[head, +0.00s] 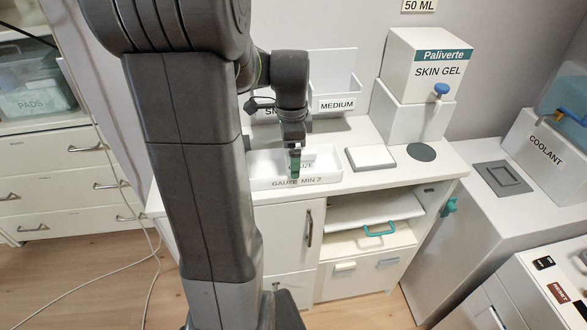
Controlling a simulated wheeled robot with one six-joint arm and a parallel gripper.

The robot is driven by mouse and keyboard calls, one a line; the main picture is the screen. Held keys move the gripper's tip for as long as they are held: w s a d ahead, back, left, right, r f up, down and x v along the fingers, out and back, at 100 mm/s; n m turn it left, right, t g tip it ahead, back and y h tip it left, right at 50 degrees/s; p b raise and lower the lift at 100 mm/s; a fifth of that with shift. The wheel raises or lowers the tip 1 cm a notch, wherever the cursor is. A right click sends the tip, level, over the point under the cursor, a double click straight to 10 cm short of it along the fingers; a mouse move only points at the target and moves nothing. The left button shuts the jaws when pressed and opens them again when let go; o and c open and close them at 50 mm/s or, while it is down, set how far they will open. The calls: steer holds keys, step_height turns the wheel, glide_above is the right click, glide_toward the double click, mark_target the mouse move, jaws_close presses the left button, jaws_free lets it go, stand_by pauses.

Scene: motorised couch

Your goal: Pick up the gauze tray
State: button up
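A white, shallow tray labelled "GAUZE MIN 2" (330,175) sits on the white cabinet top in the head view. This is the gauze tray. My arm hides the area left of the tray.
Behind the tray stand holders, one marked "MEDIUM" (337,104). To the right are a flat white block (370,158), a grey disc (421,152) and a "SKIN GEL" dispenser (425,70). The floor in front (360,312) has free room.

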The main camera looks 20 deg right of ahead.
mark_target(267, 168)
steer(key=f, duration=0.4)
steer(key=shift+d+f, duration=0.25)
steer(key=shift+d, duration=0.05)
steer(key=shift+c, duration=0.4)
steer(key=c, duration=0.6)
